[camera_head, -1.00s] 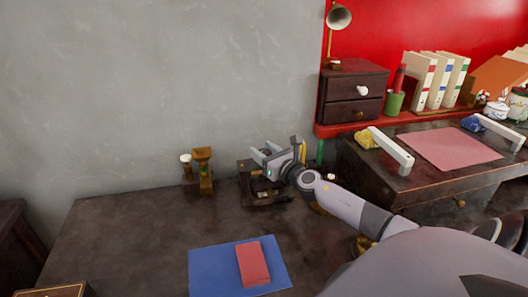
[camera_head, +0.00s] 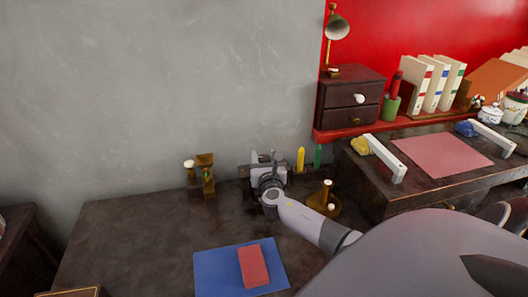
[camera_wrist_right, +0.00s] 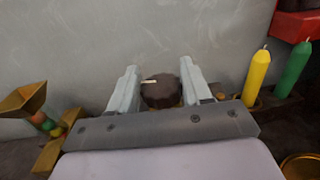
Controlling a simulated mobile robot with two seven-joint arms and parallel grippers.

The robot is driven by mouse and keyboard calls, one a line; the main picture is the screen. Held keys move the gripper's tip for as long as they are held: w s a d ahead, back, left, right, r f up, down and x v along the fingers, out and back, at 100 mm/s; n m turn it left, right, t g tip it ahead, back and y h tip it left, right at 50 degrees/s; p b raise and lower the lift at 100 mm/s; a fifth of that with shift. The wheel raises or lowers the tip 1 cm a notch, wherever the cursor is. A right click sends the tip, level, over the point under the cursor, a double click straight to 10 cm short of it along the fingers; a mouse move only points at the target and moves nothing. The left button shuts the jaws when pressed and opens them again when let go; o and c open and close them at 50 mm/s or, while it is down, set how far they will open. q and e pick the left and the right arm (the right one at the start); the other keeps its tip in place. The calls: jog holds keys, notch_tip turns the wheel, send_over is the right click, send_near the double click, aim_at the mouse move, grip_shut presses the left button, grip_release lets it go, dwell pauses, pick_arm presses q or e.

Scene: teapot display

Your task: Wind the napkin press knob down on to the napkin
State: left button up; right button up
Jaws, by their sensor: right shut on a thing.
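The napkin press knob (camera_wrist_right: 161,93) is round and dark brown with a pale mark, and sits between the two fingers of my right gripper (camera_wrist_right: 158,84) in the right wrist view. In the head view my right gripper (camera_head: 267,161) is at the dark napkin press (camera_head: 245,184) near the back wall and covers most of it. The gripper is shut on the knob. The napkin is hidden, so I cannot tell the gap above it. My left gripper is not in view.
A brass stand with a funnel (camera_head: 205,172) is left of the press. Yellow (camera_head: 300,159) and green (camera_head: 318,156) candles and a brass dish (camera_head: 323,203) are to its right. A red block (camera_head: 254,266) lies on a blue mat (camera_head: 213,272) in front. The table's left side is clear.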

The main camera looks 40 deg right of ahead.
aim_at(262, 161)
jog(key=shift+m+g+h+b, duration=0.35)
jog(key=shift+m+g+h, duration=1.35)
jog(key=shift+g+h, duration=0.2)
jog(key=o, duration=0.9)
jog(key=shift+o, duration=0.2)
jog(key=shift+a, duration=0.1)
jog(key=v, duration=0.7)
jog(key=shift+w+p, duration=0.1)
jog(key=shift+p, duration=0.25)
jog(key=shift+a, duration=0.1)
